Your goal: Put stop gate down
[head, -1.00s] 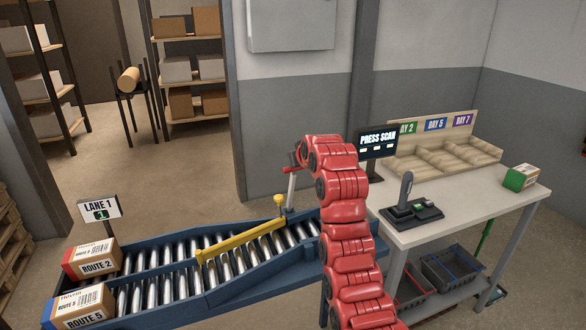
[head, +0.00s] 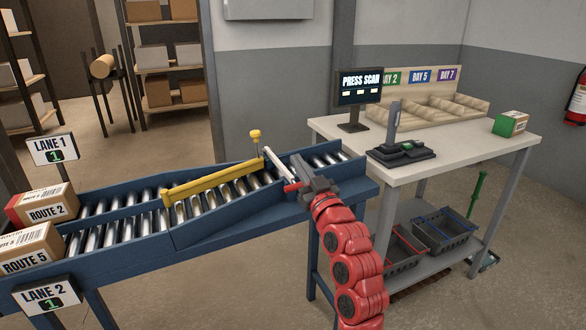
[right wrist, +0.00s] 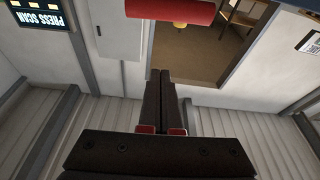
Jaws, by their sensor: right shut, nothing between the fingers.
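The stop gate (head: 279,164) is a pale bar with a red handle (head: 292,187). In the head view it slants low across the rollers near the conveyor's right end; I cannot tell whether it rests fully down. My right gripper (head: 301,187) is shut and empty, right beside the red handle, over the conveyor's front rail. In the right wrist view the closed fingers (right wrist: 160,75) point toward the red handle (right wrist: 170,12), which shows as a cylinder just beyond the tips. Contact between them cannot be told. My left gripper is not in view.
A yellow bar (head: 213,182) with a knob lies across the blue conveyor (head: 215,237). Two route boxes (head: 45,207) stand at the conveyor's left end. A scan table (head: 455,162) to the right holds a screen (head: 360,86), scanner (head: 394,125) and green-ended box (head: 510,123).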

